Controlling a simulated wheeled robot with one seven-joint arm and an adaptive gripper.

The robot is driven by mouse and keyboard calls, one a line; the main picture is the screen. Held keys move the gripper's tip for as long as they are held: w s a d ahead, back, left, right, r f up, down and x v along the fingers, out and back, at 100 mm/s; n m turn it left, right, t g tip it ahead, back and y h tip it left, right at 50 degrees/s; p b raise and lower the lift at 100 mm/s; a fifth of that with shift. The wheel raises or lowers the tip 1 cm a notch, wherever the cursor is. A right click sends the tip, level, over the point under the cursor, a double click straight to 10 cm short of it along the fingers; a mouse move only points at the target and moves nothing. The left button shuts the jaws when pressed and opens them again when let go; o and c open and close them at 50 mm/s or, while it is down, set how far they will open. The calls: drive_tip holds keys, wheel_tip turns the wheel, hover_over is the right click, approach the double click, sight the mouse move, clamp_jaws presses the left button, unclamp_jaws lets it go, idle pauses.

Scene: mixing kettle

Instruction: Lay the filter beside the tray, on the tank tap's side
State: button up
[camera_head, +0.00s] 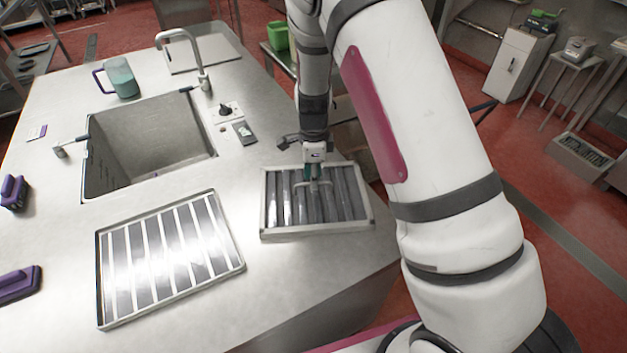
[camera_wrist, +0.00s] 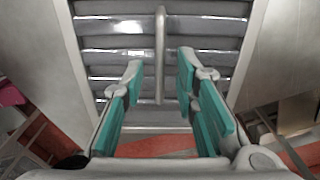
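The filter (camera_head: 351,225), a metal frame with dark slats and a raised bar handle, lies at the right edge of the steel counter. In the wrist view its handle (camera_wrist: 160,50) stands between my fingers. My gripper (camera_head: 313,178) is over the filter; in the wrist view its teal-padded fingers (camera_wrist: 161,68) are open, one on each side of the handle, with gaps visible. The flat tray (camera_head: 122,320), with light and dark stripes, lies left of the filter, apart from it. A curved tap (camera_head: 187,37) stands behind the sunken tank (camera_head: 150,130).
A mug of green liquid (camera_head: 122,78) stands behind the tank. A small dark knob (camera_head: 225,110) and a grey block (camera_head: 245,132) sit right of it. Purple-handled things (camera_head: 14,190) lie at the left. Bare counter (camera_head: 60,225) shows between tank and tray.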

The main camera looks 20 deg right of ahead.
drive_tip(key=s+r+n+t+y, duration=0.1)
drive_tip(key=s+r+n, duration=0.2)
drive_tip(key=r, duration=0.7)
drive_tip(key=s+r+n, duration=0.2)
drive_tip(key=s+r, duration=0.1)
drive_tip(key=r, duration=0.8)
drive_tip(key=s+r+n+t, duration=0.1)
drive_tip(key=s+r+n, duration=0.2)
drive_tip(key=s+n, duration=0.2)
drive_tip(key=s+d+r+n+t, duration=0.1)
drive_tip(key=s+r+n, duration=0.3)
drive_tip(key=s, duration=0.6)
drive_tip(key=s+r+n+t+h, duration=0.1)
drive_tip(key=s+r+n+t, duration=0.1)
drive_tip(key=s+r+n, duration=0.2)
drive_tip(key=shift+s+d+n, duration=0.4)
drive_tip(key=shift+s+n, duration=0.7)
drive_tip(key=shift+s, duration=0.65)
